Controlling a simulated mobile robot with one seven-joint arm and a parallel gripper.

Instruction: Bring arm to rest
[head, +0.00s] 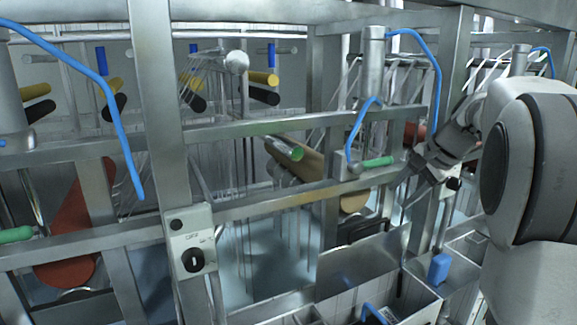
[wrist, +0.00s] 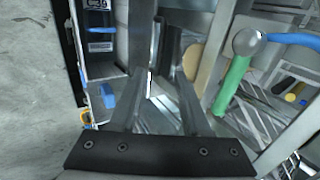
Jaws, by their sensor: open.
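My gripper (head: 408,183) is in the right half of the head view, in front of the steel machine frame. Its fingers point down and to the left, close to a green handle (head: 378,161) on a horizontal rail. In the wrist view my gripper (wrist: 160,55) is open, with a gap between the two fingers and nothing held. A green handle (wrist: 232,85) with a round metal end lies to the right of the fingers there, apart from them. My arm comes in from the right edge of the head view.
Steel posts and rails (head: 290,205) stand close around my gripper. A switch box (head: 193,240) with a black knob is on the left post. Blue hoses (head: 435,75) curve out from the frame. A blue block (head: 438,268) sits below my gripper. Bare grey floor (wrist: 30,90) shows at left.

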